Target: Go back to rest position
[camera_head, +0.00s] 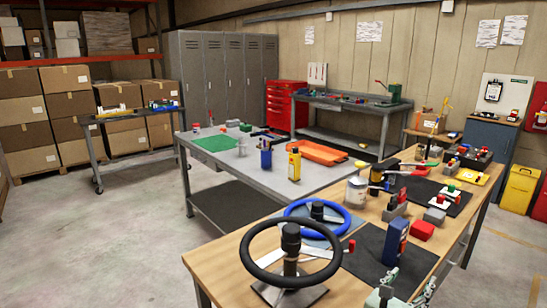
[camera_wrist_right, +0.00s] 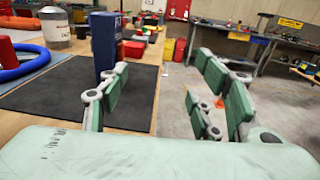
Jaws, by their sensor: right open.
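My right gripper (camera_head: 408,287) shows at the bottom edge of the head view, by the front right edge of the wooden workbench (camera_head: 232,243). In the right wrist view (camera_wrist_right: 166,92) its two green-padded fingers are spread apart with nothing between them. A dark blue can (camera_head: 395,243) stands upright on a black mat (camera_head: 364,248), just beyond the gripper. The can also shows in the wrist view (camera_wrist_right: 104,45), behind the left finger and apart from the pads. My left gripper is in neither view.
A black steering wheel (camera_head: 249,262) on a stand and a blue one (camera_head: 291,211) occupy the near bench. A red block (camera_head: 421,230), a white tin (camera_head: 356,191) and several tools lie further back. A grey table (camera_head: 215,158) adjoins. Concrete floor (camera_head: 110,235) at left is clear.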

